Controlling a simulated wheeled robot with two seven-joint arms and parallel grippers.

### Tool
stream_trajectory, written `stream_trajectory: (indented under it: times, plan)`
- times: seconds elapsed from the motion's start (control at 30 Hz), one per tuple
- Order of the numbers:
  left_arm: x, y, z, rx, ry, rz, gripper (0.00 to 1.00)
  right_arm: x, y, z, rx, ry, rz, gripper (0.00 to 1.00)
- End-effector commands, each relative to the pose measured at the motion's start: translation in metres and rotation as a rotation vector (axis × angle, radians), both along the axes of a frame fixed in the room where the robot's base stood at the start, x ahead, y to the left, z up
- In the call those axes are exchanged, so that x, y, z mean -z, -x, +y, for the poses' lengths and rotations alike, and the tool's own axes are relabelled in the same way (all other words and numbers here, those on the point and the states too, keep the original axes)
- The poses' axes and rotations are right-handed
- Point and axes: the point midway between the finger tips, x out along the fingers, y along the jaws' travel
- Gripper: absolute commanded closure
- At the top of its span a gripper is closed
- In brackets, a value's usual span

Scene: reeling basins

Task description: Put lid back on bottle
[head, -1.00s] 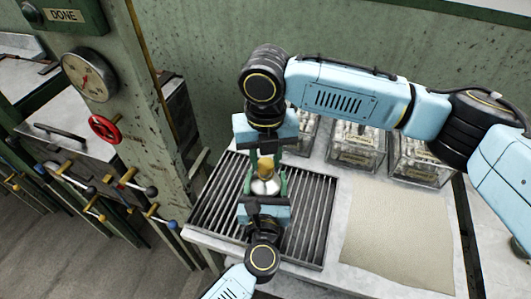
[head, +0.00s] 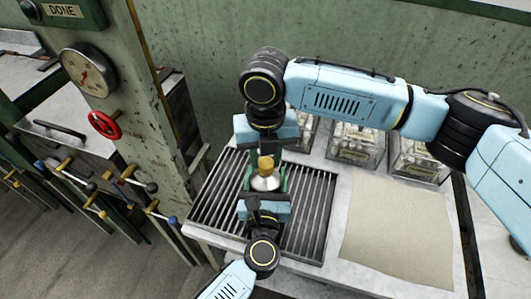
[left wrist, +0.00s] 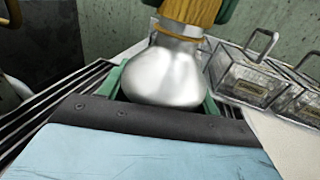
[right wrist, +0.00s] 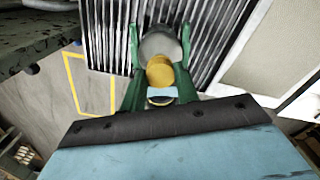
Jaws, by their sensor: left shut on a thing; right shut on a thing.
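The bottle (head: 265,184) is a round, shiny silver body with a narrow neck. It is upright in the left wrist view (left wrist: 165,75). My left gripper (head: 264,187) is shut on its body, with green fingers on either side. The lid (head: 265,163) is a yellow-brown wooden piece; it also shows in the left wrist view (left wrist: 192,10) and the right wrist view (right wrist: 160,70). My right gripper (right wrist: 160,68) is shut on the lid. The lid is directly above the neck, at a gold ring (left wrist: 180,35). I cannot tell whether it is fully seated.
The bottle is above a slatted metal grate (head: 308,215) set in a pale counter. A beige cloth (head: 398,228) lies to the right. Several glass boxes (head: 355,143) stand at the back. A green post with a gauge (head: 88,70) and red wheel (head: 103,124) stands left.

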Motion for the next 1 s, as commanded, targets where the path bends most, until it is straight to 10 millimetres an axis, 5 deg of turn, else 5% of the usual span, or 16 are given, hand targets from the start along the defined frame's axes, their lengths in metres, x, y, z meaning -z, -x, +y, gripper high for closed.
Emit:
stream_trajectory:
  times: [0.27,1.0]
  plan:
    - [0.0004,0.0001,0.0,0.0,0.001,0.001,1.0,0.0001,0.0005,0.0,0.308,-0.002,0.002,0.9]
    - [0.0005,0.0001,0.0002,0.0,0.0,0.001,1.0,0.0004,0.0026,-0.0008,1.8,-0.001,0.003,0.9]
